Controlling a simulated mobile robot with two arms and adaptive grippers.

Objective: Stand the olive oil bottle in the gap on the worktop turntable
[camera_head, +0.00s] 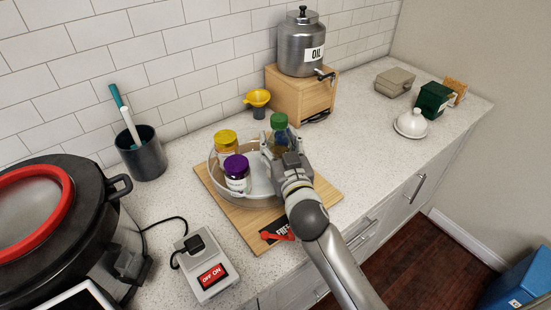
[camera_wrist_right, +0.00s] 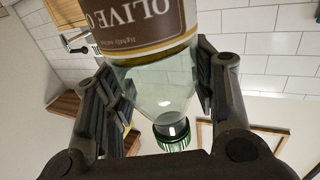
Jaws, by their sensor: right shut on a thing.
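The olive oil bottle (camera_head: 279,123) has a green cap and stands about upright at the right side of the turntable. My right gripper (camera_head: 280,152) is shut around it. In the right wrist view the bottle (camera_wrist_right: 152,75) fills the middle between the fingers, with its brown label and green cap showing. The round clear-walled turntable (camera_head: 259,183) holds a yellow-lidded jar (camera_head: 226,144) and a purple-lidded jar (camera_head: 237,176) on its left side. My gripper hides the bottle's base, so I cannot tell whether it touches the turntable floor. My left gripper is not in view.
The turntable is on a wooden board (camera_head: 319,196). A yellow funnel (camera_head: 258,99) and an oil dispenser (camera_head: 301,50) on a wooden box (camera_head: 292,95) are behind. A switch box (camera_head: 205,270) and large pot (camera_head: 98,215) are left.

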